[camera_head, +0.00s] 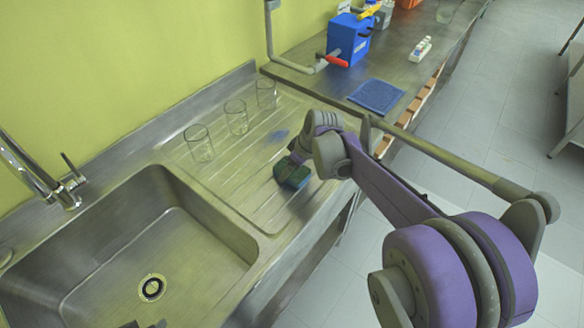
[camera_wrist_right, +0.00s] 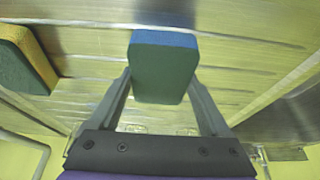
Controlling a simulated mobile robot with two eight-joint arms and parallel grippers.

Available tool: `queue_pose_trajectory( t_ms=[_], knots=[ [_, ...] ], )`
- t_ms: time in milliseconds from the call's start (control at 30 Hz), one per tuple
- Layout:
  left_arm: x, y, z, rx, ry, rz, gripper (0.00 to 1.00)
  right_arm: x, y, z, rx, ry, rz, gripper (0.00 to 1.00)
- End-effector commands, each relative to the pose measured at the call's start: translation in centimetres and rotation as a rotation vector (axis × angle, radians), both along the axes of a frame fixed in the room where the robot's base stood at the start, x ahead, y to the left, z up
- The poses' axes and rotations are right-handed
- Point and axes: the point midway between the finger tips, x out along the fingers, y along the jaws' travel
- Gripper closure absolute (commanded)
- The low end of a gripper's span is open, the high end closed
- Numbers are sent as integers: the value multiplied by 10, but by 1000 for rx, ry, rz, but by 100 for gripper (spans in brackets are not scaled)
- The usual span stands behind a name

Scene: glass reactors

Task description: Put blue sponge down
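In the right wrist view, the blue sponge (camera_wrist_right: 165,68) has a green face and a blue edge along its top. It sits between the two fingers of my right gripper (camera_wrist_right: 163,82), which appear closed against its sides. In the head view, my right gripper (camera_head: 297,158) is low over the ribbed drainboard, with a dark green sponge (camera_head: 292,176) at its fingertips. I cannot tell whether the sponge touches the board. Small dark tips at the bottom edge of the head view may be my left gripper (camera_head: 145,324); its state is not visible.
A green and yellow sponge (camera_wrist_right: 24,60) is at the left of the wrist view. Three glasses (camera_head: 236,116) stand along the wall side of the drainboard. The empty sink (camera_head: 150,240) is left. A blue mat (camera_head: 376,96) and blue box (camera_head: 349,40) are on the far counter.

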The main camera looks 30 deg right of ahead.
Motion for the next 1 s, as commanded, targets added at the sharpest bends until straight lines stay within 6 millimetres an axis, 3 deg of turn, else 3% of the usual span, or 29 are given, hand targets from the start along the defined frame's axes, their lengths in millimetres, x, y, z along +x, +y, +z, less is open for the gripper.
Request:
queue_pose_trajectory(
  t_ms=[267,433,800,1000],
  knots=[
    [0,0,1,0,0,0,50,0,0,0,0,1,0,0],
    [1,0,4,0,-2,0,50,-3,-1,12,0,1,-1,0],
    [3,0,12,0,-6,0,50,-30,-13,82,-1,0,-1,0],
    [4,0,15,0,-8,0,50,-40,-16,107,0,0,-1,0]
  ],
)
